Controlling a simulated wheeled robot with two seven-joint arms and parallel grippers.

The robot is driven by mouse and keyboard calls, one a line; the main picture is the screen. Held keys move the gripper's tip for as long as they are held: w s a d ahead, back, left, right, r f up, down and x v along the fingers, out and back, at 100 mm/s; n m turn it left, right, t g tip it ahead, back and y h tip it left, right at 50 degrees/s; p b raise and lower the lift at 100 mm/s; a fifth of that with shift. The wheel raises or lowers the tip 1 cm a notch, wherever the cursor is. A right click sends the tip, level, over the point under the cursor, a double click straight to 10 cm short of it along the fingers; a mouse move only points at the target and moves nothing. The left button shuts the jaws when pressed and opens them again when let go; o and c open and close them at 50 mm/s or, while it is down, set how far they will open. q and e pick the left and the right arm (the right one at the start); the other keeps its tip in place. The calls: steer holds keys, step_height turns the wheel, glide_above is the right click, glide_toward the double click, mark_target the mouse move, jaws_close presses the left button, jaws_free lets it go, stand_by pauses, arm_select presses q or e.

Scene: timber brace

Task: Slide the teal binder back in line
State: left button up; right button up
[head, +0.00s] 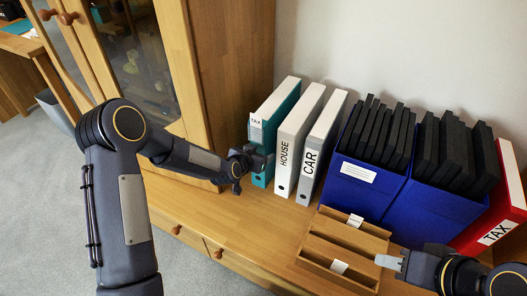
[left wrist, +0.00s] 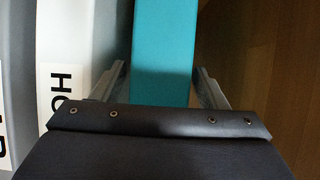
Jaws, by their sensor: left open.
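The teal binder (head: 273,112) stands upright at the left end of a row on the wooden cabinet top, with a TAX label on its spine. My left gripper (head: 262,160) is at the lower part of its spine. In the left wrist view the teal binder (left wrist: 165,45) lies between the two fingers of my left gripper (left wrist: 160,75). The fingers are apart, one on each side, with a gap at least on the right. My right gripper (head: 388,262) is over the front right of the cabinet by a wooden tray; its opening is unclear.
White HOUSE (head: 286,150) and CAR (head: 312,157) binders stand right of the teal one. Blue boxes (head: 362,190) of black folders and a red TAX binder (head: 508,190) stand farther right. A wooden tray (head: 335,250) is in front. A glass-door cabinet (head: 202,60) is left.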

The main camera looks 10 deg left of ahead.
arm_select(q)
steer(key=v, duration=0.6)
steer(key=shift+s+p, duration=0.25)
steer(key=shift+p, duration=0.2)
steer(key=shift+a+r, duration=0.1)
steer(key=shift+r, duration=0.05)
steer(key=s+a+r+n+g+y, duration=0.1)
steer(key=s+a+r+g, duration=0.1)
steer(key=s+a+r, duration=0.35)
steer(key=s+a+r+n+g, duration=0.1)
steer(key=s+a+r+n, duration=0.1)
steer(key=s+r, duration=0.65)
steer(key=s+n+g, duration=0.3)
steer(key=s, duration=1.7)
step_height(320, 180, up, 29)
steer(key=p, duration=2.8)
steer(key=shift+a+r+h+p, duration=0.25)
steer(key=shift+h+p, duration=0.05)
steer(key=shift+p, duration=0.1)
